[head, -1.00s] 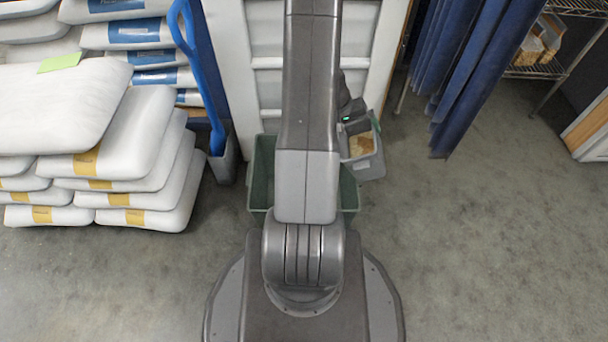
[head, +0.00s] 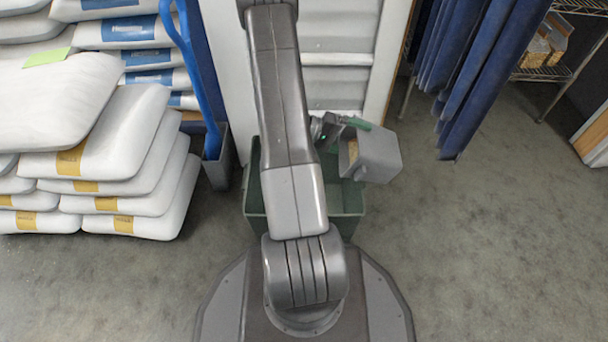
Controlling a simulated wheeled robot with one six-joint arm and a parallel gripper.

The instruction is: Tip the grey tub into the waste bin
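The grey tub (head: 376,157) is held at the right side of the green waste bin (head: 345,200), above its right rim. The tub is tilted, its mouth turned to the left toward the bin, and some tan contents show inside the opening. My gripper (head: 340,128) is at the tub's upper left edge and appears shut on it; the fingertips are small and partly hidden. My arm covers the middle of the bin, so most of its inside is hidden.
Stacked white sacks (head: 120,170) stand on the left. A blue-handled tool (head: 190,70) stands in a grey holder (head: 218,165) beside the bin. Blue hanging strips (head: 480,70) and a wire shelf (head: 550,72) are at the right. The floor at right is clear.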

